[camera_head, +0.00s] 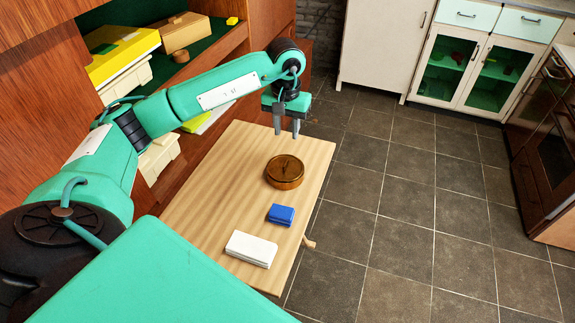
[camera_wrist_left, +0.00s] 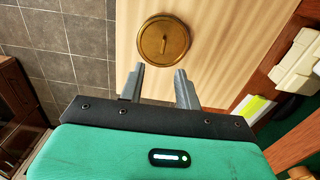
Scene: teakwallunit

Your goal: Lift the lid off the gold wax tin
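The gold wax tin (camera_head: 285,172) is a round, flat, brownish-gold tin on the light wooden board (camera_head: 215,175), near its right edge. In the left wrist view the tin (camera_wrist_left: 163,39) shows from above, with a bar-shaped handle across the middle of its lid, and the lid sits on it. My left gripper (camera_head: 287,129) points down above the far part of the board, beyond the tin and apart from it. Its two fingers (camera_wrist_left: 159,82) are spread with nothing between them. My right gripper is in neither view.
A blue block (camera_head: 281,215) and a white block (camera_head: 251,249) lie on the board nearer to me. Shelves on the left hold a yellow box (camera_head: 118,48) and a tan box (camera_head: 181,33). Tiled floor (camera_head: 400,200) lies open beyond the board's right edge.

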